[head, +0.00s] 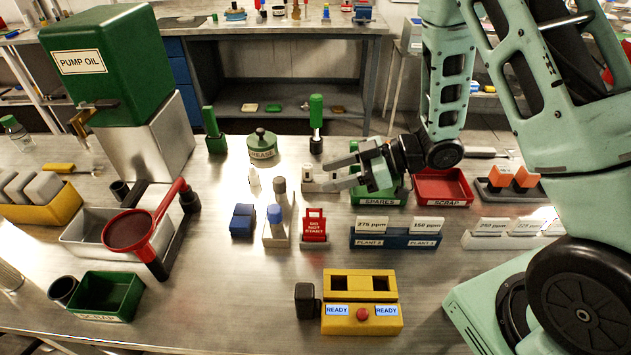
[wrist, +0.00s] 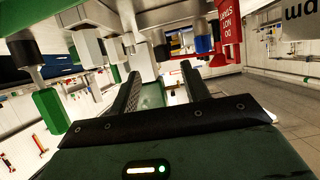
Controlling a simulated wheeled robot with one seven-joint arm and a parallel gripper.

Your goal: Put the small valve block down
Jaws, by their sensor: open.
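My gripper (head: 336,172) is open, its fingers pointing left over the middle of the bench. It also shows in the wrist view (wrist: 163,85), with nothing clearly held between the fingers. A small pale block with a white top (head: 307,174) stands upright on the bench just left of the fingertips and looks like the valve block. I cannot tell for certain which of the small pale pieces is the valve block. Another small white piece (head: 254,180) stands further left. The pale block with the blue cap (head: 275,222) stands nearer the front.
The green SPARES tray (head: 379,201) lies under my wrist, with the red SCRAP tray (head: 443,187) to its right.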

